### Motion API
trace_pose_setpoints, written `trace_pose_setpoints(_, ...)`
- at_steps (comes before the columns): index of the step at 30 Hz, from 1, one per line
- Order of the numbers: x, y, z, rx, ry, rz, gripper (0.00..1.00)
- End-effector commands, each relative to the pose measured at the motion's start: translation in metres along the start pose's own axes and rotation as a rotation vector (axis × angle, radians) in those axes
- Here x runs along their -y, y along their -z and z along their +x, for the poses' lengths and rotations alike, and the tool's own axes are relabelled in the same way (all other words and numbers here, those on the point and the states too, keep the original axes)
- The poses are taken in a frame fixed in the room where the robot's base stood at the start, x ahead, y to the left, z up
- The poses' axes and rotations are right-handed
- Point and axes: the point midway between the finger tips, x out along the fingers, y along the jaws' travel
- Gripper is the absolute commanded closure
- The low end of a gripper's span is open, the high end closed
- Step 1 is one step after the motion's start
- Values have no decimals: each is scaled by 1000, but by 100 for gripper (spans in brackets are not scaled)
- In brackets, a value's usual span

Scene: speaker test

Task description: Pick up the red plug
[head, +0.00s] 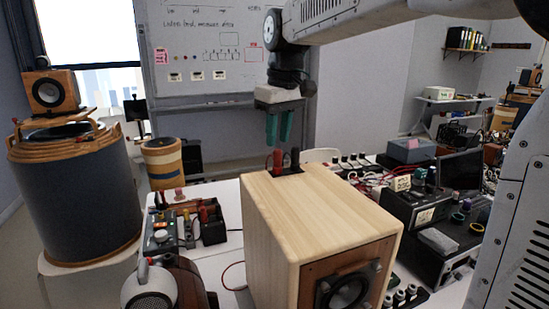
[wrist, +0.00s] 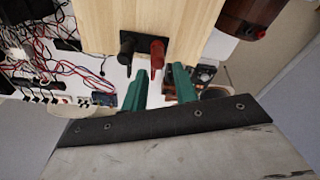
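The red plug (head: 277,160) stands upright at the back edge of the pale wooden speaker (head: 325,205), with a black plug (head: 295,157) just right of it. My gripper (head: 278,144) has green fingers pointing down, just above the red plug. In the wrist view, the red plug (wrist: 157,50) sits on a black plate (wrist: 143,46) beside the black plug (wrist: 126,47). The fingers of my gripper (wrist: 160,70) are apart with nothing between them. The red plug shows just beyond the gap between the tips.
A box of tools and plugs (head: 211,224) stands left of the speaker. Black instruments (head: 425,215) and tangled cables crowd the right side. A large dark drum (head: 78,195) with a small speaker (head: 52,92) stands at far left. A whiteboard (head: 205,60) is behind.

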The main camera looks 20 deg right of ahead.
Motion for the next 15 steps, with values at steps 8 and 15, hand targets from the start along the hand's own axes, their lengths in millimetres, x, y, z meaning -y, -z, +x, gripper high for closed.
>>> trace_pose_setpoints(8, -3, -1, 40, 3, 0, 7, 71)
trace_pose_setpoints(15, -2, 0, 53, 0, -1, 5, 71)
